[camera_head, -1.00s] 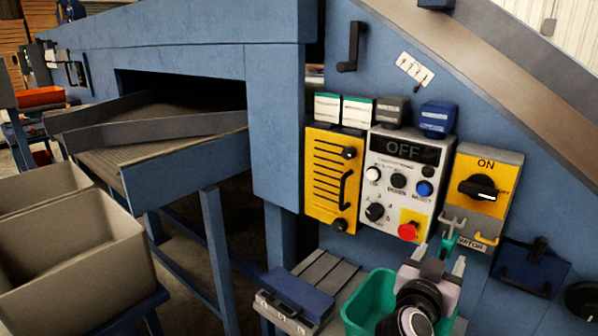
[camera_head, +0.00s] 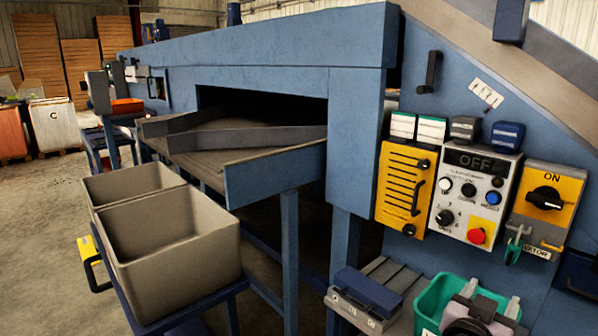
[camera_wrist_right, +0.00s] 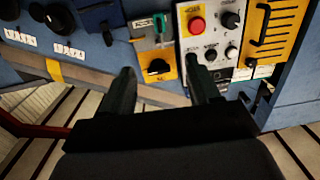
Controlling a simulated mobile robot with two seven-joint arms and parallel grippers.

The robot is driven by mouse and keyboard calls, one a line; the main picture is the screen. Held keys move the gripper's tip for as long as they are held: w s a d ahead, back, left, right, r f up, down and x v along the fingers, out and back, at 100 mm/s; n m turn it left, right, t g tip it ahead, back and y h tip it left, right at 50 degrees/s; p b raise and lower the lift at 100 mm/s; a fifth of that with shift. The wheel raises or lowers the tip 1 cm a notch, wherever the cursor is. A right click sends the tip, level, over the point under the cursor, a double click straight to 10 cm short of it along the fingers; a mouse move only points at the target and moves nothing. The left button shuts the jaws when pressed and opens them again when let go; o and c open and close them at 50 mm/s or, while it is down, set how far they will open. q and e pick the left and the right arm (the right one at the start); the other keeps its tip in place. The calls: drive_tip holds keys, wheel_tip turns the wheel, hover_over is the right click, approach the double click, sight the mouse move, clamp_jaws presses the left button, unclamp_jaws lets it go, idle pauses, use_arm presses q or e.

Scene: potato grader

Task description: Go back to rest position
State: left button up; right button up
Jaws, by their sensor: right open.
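My right gripper (camera_head: 491,298) is at the bottom right of the head view, in front of and below the control panels, apart from them. In the wrist view its two dark fingers (camera_wrist_right: 163,82) are spread with nothing between them. The grey control box (camera_head: 476,193) shows OFF and has a red button (camera_head: 477,236). To its right is the yellow switch box (camera_head: 549,188) marked ON, with a black rotary knob (camera_head: 545,198). A small green piece (camera_head: 514,246) is at the grey hasp below this box, clear of my fingers. My left gripper is not in view.
A teal bin (camera_head: 433,299) stands close beside my right gripper. A blue-and-grey box (camera_head: 367,292) lies left of it. Large beige crates (camera_head: 170,250) stand at left by the blue grader frame (camera_head: 290,240). Open concrete floor (camera_head: 40,220) lies further left.

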drive_tip(key=s+a+f+n+y+p, duration=0.2)
drive_tip(key=s+a+f+n+y, duration=0.15)
drive_tip(key=f, duration=0.35)
drive_tip(key=s+a+f+n+y+p, duration=0.3)
drive_tip(key=f+n+y, duration=0.2)
drive_tip(key=f, duration=0.2)
drive_tip(key=s+a+f+n+y+p, duration=0.1)
drive_tip(key=s+a+f+y, duration=0.1)
drive_tip(key=s, duration=0.5)
drive_tip(key=s+a+f+n+g+y+p, duration=0.1)
drive_tip(key=s+a+f+n+y+p, duration=0.1)
drive_tip(key=s, duration=0.5)
drive_tip(key=shift+s+a+f+y, duration=0.3)
drive_tip(key=shift+a+f+y, duration=0.2)
drive_tip(key=shift+a+y, duration=0.7)
